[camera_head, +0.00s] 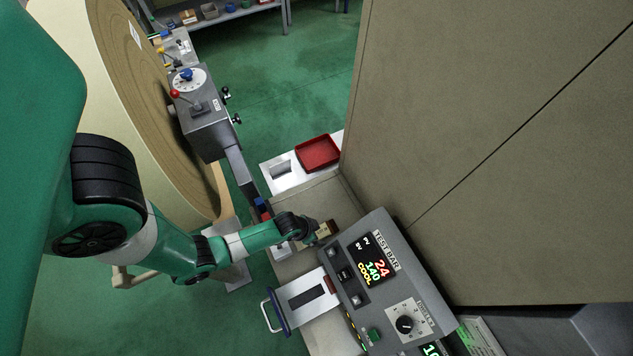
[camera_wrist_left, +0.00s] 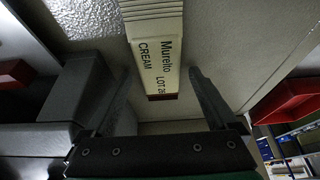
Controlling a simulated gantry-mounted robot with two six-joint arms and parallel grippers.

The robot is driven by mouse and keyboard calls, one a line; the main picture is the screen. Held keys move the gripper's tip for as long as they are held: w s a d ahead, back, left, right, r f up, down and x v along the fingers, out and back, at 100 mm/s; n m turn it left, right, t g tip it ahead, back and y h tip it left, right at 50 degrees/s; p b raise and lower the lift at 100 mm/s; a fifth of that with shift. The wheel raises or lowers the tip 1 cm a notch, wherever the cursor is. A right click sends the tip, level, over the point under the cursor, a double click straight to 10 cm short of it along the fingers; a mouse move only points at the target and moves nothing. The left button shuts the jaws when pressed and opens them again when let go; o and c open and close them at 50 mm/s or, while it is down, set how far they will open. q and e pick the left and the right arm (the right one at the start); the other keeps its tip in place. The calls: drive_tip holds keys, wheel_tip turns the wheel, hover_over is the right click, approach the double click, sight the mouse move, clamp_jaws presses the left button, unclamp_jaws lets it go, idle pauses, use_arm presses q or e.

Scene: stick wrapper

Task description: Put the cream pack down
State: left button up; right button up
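The cream pack (camera_wrist_left: 158,60) is a pale block with ridges at its far part, the printed words "Murelto LOT 26 CREAM" and a dark red near end. It lies on a light grey surface in the left wrist view. In the head view it is a small beige piece (camera_head: 327,229) beside the test bar machine. My left gripper (camera_head: 311,234) is right at it. Contact underneath cannot be seen. My right gripper is not in view.
The grey "TEST BAR" machine (camera_head: 385,285) stands close on the right of the gripper. A tray with a blue handle (camera_head: 305,297) sticks out below. A red tray (camera_head: 318,152) lies behind, near a tall beige cabinet (camera_head: 470,140). A large roll (camera_head: 160,100) stands at left.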

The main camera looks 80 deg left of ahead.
use_arm(q)
drive_tip(key=shift+r, duration=0.25)
drive_tip(key=p+v, duration=0.3)
drive_tip(key=v, duration=0.4)
drive_tip(key=shift+w, duration=0.1)
use_arm(e)
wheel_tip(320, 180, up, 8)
drive_tip(key=p, duration=0.4)
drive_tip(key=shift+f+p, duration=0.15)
drive_tip(key=shift+p, duration=0.2)
use_arm(q)
drive_tip(key=v, duration=0.5)
drive_tip(key=shift+f, duration=0.1)
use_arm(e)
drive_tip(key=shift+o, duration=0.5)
